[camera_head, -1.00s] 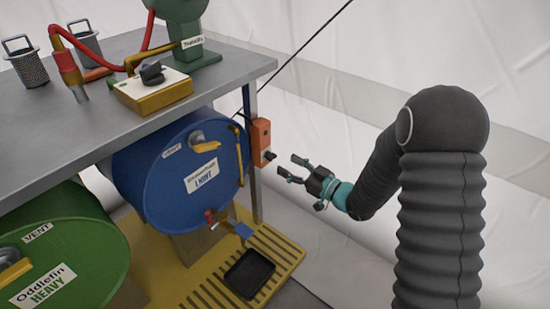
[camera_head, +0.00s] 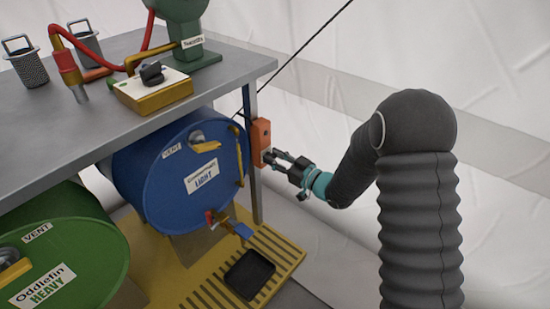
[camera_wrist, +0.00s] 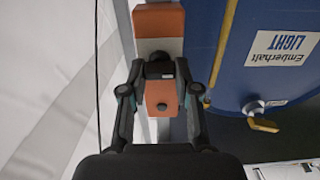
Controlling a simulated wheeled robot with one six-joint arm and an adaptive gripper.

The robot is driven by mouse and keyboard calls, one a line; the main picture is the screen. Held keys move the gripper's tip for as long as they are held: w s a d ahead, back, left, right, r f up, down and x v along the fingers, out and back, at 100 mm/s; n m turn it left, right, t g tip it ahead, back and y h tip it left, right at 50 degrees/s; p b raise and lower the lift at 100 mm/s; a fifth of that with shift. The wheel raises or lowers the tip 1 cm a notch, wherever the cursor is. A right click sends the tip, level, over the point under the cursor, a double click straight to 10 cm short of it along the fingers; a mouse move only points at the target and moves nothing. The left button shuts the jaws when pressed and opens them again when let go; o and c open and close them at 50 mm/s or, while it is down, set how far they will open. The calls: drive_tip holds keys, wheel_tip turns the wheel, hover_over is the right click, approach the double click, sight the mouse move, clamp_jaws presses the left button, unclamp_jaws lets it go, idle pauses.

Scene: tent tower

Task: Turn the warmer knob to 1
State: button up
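An orange box (camera_head: 259,136) is fixed to the table's metal post beside the blue drum. In the wrist view the orange box (camera_wrist: 160,20) carries a dark knob (camera_wrist: 160,69), with a small round dark spot below it. My gripper (camera_head: 270,157) is at the lower part of the box. In the wrist view my gripper (camera_wrist: 160,72) has its fingers apart, one on each side of the knob; whether they touch it cannot be told. The head view hides the knob behind the fingers. No numbers on the box are readable.
The blue drum (camera_head: 165,195), labelled LIGHT, stands left of the box, with a tap and a black tray (camera_head: 249,274) below. A yellow box (camera_head: 155,95) with a black knob sits on the grey table (camera_head: 60,120).

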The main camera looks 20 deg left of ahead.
drive_tip(key=shift+m, duration=0.4)
clamp_jaws()
drive_tip(key=m+p, duration=0.2)
drive_tip(key=m, duration=0.3)
drive_tip(key=shift+w+r, duration=0.1)
drive_tip(key=shift+w, duration=0.05)
drive_tip(key=m+p, duration=0.2)
drive_tip(key=m, duration=0.4)
drive_tip(key=shift+w+d+p, duration=0.1)
drive_tip(key=shift+p, duration=0.3)
drive_tip(key=shift+f, duration=0.2)
drive_tip(key=o, duration=1.1)
unclamp_jaws()
drive_tip(key=shift+c, duration=0.2)
drive_tip(key=v, duration=1.2)
